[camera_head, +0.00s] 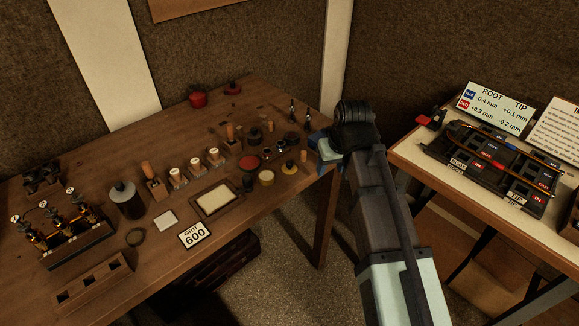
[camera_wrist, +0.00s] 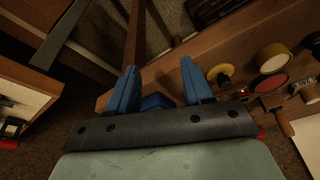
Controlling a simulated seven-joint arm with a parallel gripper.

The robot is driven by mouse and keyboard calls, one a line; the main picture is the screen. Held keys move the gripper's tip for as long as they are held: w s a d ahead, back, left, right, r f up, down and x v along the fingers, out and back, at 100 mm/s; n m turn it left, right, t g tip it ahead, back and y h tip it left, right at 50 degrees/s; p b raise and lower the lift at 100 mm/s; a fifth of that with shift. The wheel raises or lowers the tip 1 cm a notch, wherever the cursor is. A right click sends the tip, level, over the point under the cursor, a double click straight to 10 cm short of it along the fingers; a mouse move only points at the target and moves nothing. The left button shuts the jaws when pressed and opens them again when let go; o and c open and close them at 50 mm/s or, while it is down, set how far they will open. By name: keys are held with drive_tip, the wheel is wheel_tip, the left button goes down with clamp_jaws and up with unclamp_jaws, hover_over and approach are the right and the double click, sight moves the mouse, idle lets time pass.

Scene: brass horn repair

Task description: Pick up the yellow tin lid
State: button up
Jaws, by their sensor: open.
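A round yellow lid with a dark knob (camera_head: 289,167) lies near the right end of the wooden bench, close to its front edge. In the wrist view the yellow lid (camera_wrist: 220,72) is just right of my right-hand finger. Beside it stands a round tin with a yellow side and pale top (camera_head: 266,178), also in the wrist view (camera_wrist: 272,58). My gripper (camera_head: 322,152) is at the bench's right corner, right of the lid and apart from it. Its blue fingers (camera_wrist: 157,70) are spread with nothing held between them.
A red disc (camera_head: 250,162), a framed pale tray (camera_head: 215,198) and several small tools crowd the bench left of the lid. A second table (camera_head: 420,158) with a black fixture stands at the right, across a gap. Bare wood shows at the bench's front right (camera_head: 290,192).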

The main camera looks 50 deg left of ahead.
drive_tip(key=n+y, duration=0.1)
drive_tip(key=n, duration=0.1)
approach(290, 163)
drive_tip(key=shift+x, duration=4.45)
clamp_jaws()
